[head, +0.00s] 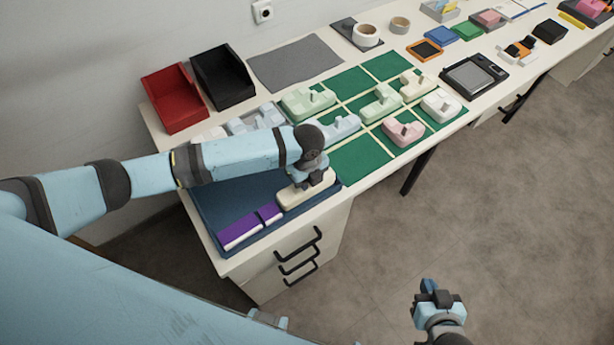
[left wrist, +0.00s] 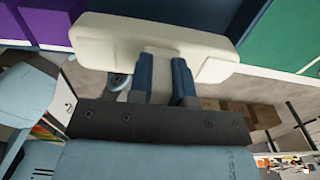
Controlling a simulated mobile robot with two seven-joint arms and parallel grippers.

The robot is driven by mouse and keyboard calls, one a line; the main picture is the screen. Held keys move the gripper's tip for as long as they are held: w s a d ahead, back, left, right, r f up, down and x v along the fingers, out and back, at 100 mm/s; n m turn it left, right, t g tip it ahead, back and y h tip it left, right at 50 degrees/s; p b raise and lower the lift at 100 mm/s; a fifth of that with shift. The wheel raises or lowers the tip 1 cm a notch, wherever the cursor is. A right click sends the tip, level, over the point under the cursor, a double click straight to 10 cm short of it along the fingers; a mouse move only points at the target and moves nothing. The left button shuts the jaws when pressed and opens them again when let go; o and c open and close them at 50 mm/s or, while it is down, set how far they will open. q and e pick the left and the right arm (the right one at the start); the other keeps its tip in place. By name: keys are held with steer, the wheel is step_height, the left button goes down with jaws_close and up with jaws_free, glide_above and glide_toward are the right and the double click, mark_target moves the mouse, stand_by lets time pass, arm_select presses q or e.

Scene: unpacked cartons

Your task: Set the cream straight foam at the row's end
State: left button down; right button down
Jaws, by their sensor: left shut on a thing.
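The cream straight foam (head: 306,190) is a long rounded bar over the right part of the dark blue tray (head: 211,211). My left gripper (head: 309,183) is shut on the middle of it, and in the left wrist view the two blue fingers (left wrist: 168,82) close on its raised middle. The foam also shows across the top of that view (left wrist: 110,38). I cannot tell whether it touches the tray. Two purple pieces, a longer one (head: 239,232) and a shorter one (head: 269,213), lie in line to its left. My right gripper (head: 436,292) hangs over the floor, away from the table; its opening is unclear.
A green mat with a cream grid (head: 360,158) lies right of the tray, holding several pastel foam pieces, including a pink one (head: 403,131). Red (head: 173,98) and black (head: 222,76) bins stand behind. A black scale (head: 473,76) is further right.

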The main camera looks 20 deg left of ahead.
arm_select(q)
steer(key=shift+f+b, duration=0.4)
steer(key=shift+f, duration=1.5)
steer(key=c, duration=1)
jaws_free()
steer(key=shift+r, duration=0.25)
step_height(320, 180, up, 13)
steer(key=shift+r+b, duration=0.2)
steer(key=shift+b, duration=0.4)
